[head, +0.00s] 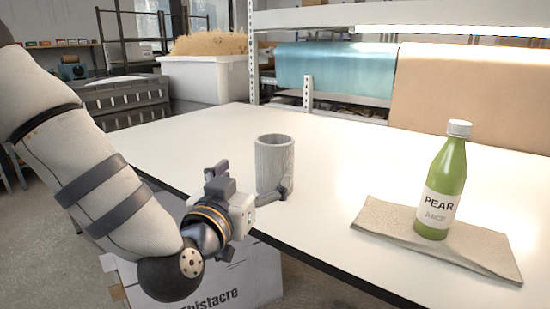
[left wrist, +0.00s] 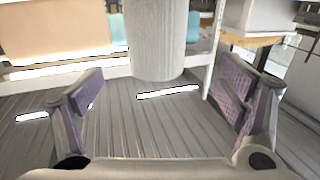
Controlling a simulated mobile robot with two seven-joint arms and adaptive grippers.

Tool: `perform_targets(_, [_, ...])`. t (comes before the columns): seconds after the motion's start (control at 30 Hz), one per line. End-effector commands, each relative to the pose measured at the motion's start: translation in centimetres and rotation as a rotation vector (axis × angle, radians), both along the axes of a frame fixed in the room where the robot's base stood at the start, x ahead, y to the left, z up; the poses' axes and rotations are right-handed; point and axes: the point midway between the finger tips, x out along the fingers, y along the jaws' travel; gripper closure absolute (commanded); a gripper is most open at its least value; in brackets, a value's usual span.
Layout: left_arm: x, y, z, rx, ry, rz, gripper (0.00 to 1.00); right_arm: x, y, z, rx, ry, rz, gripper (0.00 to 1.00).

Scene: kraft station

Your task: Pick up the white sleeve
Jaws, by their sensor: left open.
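The white sleeve (head: 274,165) is a pale, faintly streaked upright cylinder on the white table, near its front edge. My left gripper (head: 272,194) is low at its near left side, and a finger overlaps the sleeve's lower part in the head view. In the left wrist view the sleeve (left wrist: 155,40) comes down from the top, between the lines of the two spread fingers, with gaps at both sides. The left gripper (left wrist: 165,98) is open and empty. Whether a finger touches the sleeve, I cannot tell. My right gripper is not in view.
A green pear juice bottle (head: 441,185) with a white cap stands on a beige mat (head: 382,222) at the right. The white table (head: 335,165) is clear between sleeve and mat. A cardboard box (head: 235,278) is below the table's front edge. A white bin (head: 205,78) stands behind.

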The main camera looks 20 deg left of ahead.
Motion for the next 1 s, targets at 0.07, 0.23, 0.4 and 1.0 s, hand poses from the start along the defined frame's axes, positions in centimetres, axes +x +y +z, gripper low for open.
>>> perform_targets(0.07, [1.4,0.0,0.1,0.0,-0.006,0.003,0.12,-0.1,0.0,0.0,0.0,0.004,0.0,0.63])
perform_targets(0.23, [5.1,-0.2,0.0,0.001,-0.002,0.001,0.12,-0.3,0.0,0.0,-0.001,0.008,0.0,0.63])
perform_targets(0.4, [7.3,-0.4,0.0,-0.001,-0.001,0.0,0.12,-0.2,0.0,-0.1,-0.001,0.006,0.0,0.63])
perform_targets(1.0, [11.7,-0.9,0.4,0.0,0.0,-0.002,0.3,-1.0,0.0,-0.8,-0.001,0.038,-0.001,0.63])
